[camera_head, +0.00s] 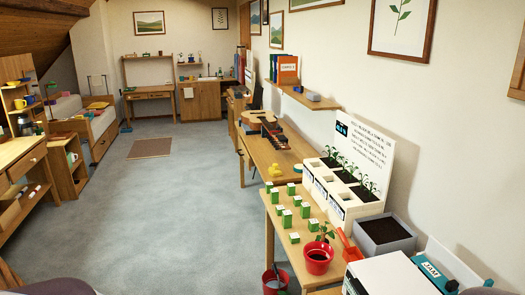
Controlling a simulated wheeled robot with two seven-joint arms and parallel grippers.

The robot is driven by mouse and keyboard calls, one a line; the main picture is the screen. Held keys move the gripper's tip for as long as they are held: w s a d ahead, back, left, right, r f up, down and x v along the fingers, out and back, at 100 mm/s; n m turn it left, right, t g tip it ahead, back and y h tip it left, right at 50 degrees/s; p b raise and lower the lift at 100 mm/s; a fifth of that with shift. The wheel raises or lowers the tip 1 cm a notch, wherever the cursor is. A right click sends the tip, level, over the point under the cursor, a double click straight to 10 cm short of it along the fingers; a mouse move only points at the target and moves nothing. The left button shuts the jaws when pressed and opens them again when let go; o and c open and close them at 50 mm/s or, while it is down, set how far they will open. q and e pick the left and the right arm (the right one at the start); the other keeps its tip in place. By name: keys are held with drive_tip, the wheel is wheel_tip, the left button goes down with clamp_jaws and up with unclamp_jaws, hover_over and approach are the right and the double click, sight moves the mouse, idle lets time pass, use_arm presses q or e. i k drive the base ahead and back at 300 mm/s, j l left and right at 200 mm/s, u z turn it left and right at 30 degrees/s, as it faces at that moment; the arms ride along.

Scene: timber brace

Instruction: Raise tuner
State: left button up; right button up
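No tuner can be clearly made out at this distance. A guitar (264,125) lies on a wooden table (262,154) along the right wall, in the middle of the head view. Its neck points toward me, and small dark details near its near end are too small to tell apart. A small teal and white object (297,169) sits on the same table, nearer to me; I cannot tell what it is. Neither of my grippers shows in this view.
A nearer table holds several green-and-white boxes (287,218), a red pot (318,258) and a white planter (338,190). A wall shelf (310,101) hangs above the guitar table. A red bucket (274,280) stands on the floor. The grey floor (180,210) at centre-left is clear.

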sight(280, 138)
drive_tip(key=i+j+u, duration=0.25)
drive_tip(key=i, duration=0.95)
drive_tip(key=i+j+u, duration=0.1)
drive_tip(key=i+u, duration=0.15)
drive_tip(key=i, duration=1)
drive_tip(key=i+j+z, duration=0.1)
drive_tip(key=i+z, duration=0.35)
drive_tip(key=i+j+z, duration=0.3)
drive_tip(key=i+z, duration=0.2)
drive_tip(key=i+j+z, duration=0.75)
drive_tip(key=j+z, duration=0.15)
drive_tip(key=j, duration=0.15)
drive_tip(key=i+j+z, duration=0.2)
drive_tip(key=j+z, duration=0.25)
drive_tip(key=j, duration=0.2)
